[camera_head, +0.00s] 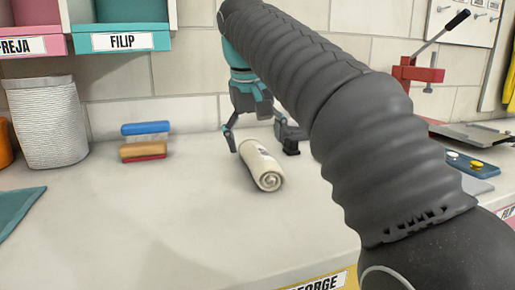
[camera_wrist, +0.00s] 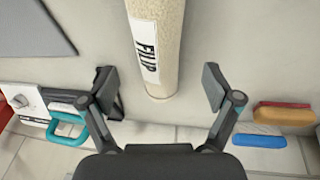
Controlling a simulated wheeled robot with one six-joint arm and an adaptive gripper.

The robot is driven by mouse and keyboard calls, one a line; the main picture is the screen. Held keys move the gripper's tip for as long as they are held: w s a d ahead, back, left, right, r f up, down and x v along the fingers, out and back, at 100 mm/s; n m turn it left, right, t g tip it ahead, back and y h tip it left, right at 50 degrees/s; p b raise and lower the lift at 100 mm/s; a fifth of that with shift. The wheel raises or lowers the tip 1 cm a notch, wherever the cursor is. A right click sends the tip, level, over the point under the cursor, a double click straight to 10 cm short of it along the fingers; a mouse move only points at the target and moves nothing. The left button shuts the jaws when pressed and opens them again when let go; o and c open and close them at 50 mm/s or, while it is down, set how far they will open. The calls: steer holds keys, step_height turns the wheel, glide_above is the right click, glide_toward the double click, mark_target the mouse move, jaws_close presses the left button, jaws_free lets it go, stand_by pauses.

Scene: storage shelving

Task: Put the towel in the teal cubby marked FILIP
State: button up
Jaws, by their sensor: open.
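The towel (camera_head: 262,165) is a cream roll lying on the grey counter, its spiral end facing the front. In the wrist view the towel (camera_wrist: 170,25) shows a white FILIP label. My gripper (camera_head: 262,146) is open over the towel's far end. In the wrist view my gripper (camera_wrist: 160,88) has one finger on each side of the roll's end, with gaps on both sides. The teal cubby (camera_head: 123,38) with the FILIP label is at the upper left, above the counter; only its lower part shows.
A pink cubby (camera_head: 36,44) adjoins the teal one. A white ribbed basket (camera_head: 46,122) and stacked blue and tan brushes (camera_head: 145,140) stand left of the towel. A red press (camera_head: 415,75) is at the right. The counter's front middle is clear.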

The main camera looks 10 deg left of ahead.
steer(key=p+v, duration=0.1)
steer(key=v, duration=0.6)
steer(key=shift+s, duration=0.1)
